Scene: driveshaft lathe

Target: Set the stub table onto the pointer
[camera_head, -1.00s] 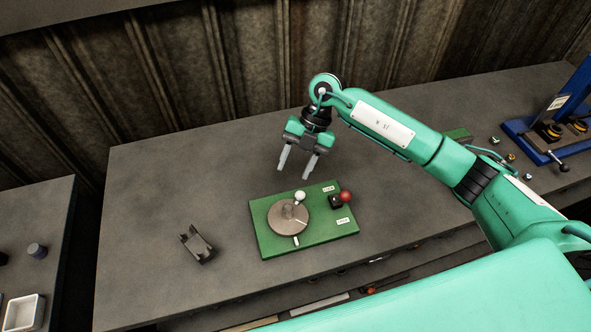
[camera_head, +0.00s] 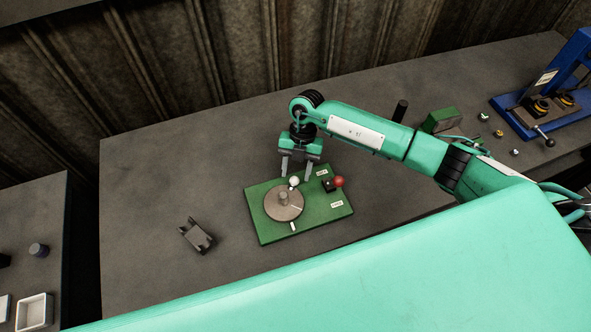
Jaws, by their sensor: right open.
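The stub table is a round grey-brown disc (camera_head: 272,207) with a short upright stub (camera_head: 283,198) at its middle. It sits on a green board (camera_head: 325,217). A thin pale line lies on its right side. A white mark (camera_head: 293,226), which looks like the pointer, is at its near edge; the pale line points to the right of it. A white ball knob (camera_head: 294,181) is at the disc's far edge. My right gripper (camera_head: 296,174) is open and empty, fingers down, just behind the knob; contact cannot be told. My left gripper is out of view.
A black block (camera_head: 328,185) with a red ball (camera_head: 339,182) and two white labels are on the board. A dark grey bracket (camera_head: 196,236) lies to the left. A green box (camera_head: 441,120) and blue fixture (camera_head: 545,110) stand at right.

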